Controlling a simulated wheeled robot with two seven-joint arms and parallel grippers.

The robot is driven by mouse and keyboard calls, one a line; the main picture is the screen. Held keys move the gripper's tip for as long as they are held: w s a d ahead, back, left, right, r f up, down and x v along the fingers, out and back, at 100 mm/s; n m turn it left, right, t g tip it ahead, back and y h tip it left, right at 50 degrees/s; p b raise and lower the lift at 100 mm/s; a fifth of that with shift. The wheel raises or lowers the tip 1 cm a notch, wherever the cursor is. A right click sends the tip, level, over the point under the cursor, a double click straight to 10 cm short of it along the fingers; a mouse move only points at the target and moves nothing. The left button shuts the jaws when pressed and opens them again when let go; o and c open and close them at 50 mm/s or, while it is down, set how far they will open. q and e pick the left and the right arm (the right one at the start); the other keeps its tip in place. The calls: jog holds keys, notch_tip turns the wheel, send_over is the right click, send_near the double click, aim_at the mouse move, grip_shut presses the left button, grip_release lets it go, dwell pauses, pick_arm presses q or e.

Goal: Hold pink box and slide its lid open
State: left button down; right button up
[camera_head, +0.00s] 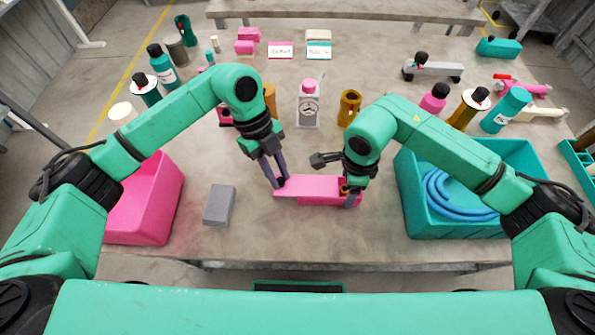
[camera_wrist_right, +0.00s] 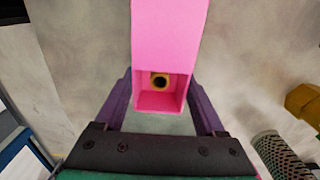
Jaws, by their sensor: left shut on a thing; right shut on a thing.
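The pink box (camera_head: 330,203) is near the table's front middle. Its pink lid (camera_head: 308,187) is offset to the left and sticks out past the box's left end. In the right wrist view, the lid (camera_wrist_right: 168,35) covers the far part; the near end of the box (camera_wrist_right: 161,107) is open and shows a brass part (camera_wrist_right: 160,81) with a dark hole inside. My left gripper (camera_head: 281,183) is shut on the lid's left end. My right gripper (camera_head: 351,196) is shut on the box's right end, with one finger on each side in the wrist view.
A grey block (camera_head: 219,205) and a pink bin (camera_head: 162,205) stand to the left. A teal bin (camera_head: 415,205) with a coiled blue hose (camera_head: 447,194) stands to the right. A dial scale (camera_head: 308,108) and a brown ring-shaped part (camera_head: 349,107) stand behind.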

pick_arm(q)
jog(key=shift+a, duration=0.65)
jog(key=shift+d, duration=0.1)
jog(key=c, duration=0.7)
grip_release()
jog(key=v, duration=1.2)
pick_arm(e)
jog(key=o, duration=1.5)
